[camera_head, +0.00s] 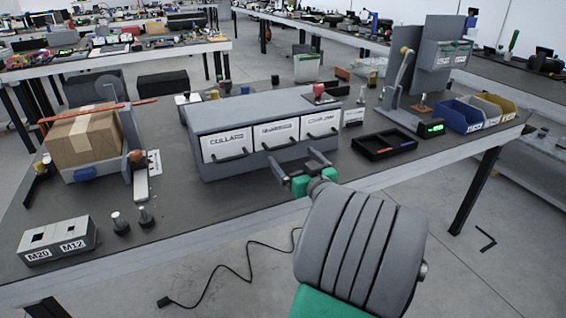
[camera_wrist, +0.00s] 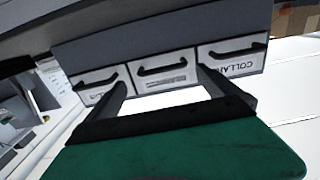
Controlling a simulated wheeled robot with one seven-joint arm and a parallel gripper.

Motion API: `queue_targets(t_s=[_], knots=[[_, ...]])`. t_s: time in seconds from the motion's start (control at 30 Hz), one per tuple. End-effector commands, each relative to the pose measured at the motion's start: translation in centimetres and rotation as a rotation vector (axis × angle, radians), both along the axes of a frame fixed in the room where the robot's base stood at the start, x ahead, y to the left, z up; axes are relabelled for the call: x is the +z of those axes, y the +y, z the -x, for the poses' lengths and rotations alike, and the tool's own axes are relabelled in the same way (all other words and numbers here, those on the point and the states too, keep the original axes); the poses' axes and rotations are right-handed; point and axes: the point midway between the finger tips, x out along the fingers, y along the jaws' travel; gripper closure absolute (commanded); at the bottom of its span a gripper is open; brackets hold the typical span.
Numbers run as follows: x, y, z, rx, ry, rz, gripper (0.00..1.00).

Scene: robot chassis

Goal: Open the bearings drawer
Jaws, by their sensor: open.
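A grey drawer unit (camera_head: 245,105) stands on the table with three white-fronted drawers in a row, all closed. The middle drawer (camera_head: 276,132) has a blurred label that seems to read BEARINGS, and a dark bar handle. It also shows in the wrist view, upside down, as the middle drawer (camera_wrist: 163,84) with its handle (camera_wrist: 163,67). My gripper (camera_head: 297,162) is open and empty in front of the unit, low and near the middle and right drawers. In the wrist view my gripper (camera_wrist: 163,84) has one finger on each side of the middle drawer, apart from its handle.
The left drawer (camera_head: 226,147), labelled COLLARS, and the right drawer (camera_head: 320,125) flank the middle one. A black tray (camera_head: 384,144) lies to the right. A cardboard box (camera_head: 85,137) stands on the left. The table front before the unit is clear.

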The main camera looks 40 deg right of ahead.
Motion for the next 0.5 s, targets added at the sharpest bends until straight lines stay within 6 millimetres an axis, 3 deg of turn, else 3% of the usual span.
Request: queue_targets(t_s=[0.3, 0.5], knots=[[0.3, -1.3, -5.8, 0.008, 0.003, -0.001, 0.00], [0.2, -1.8, -6.9, 0.004, 0.003, -0.002, 0.00]])
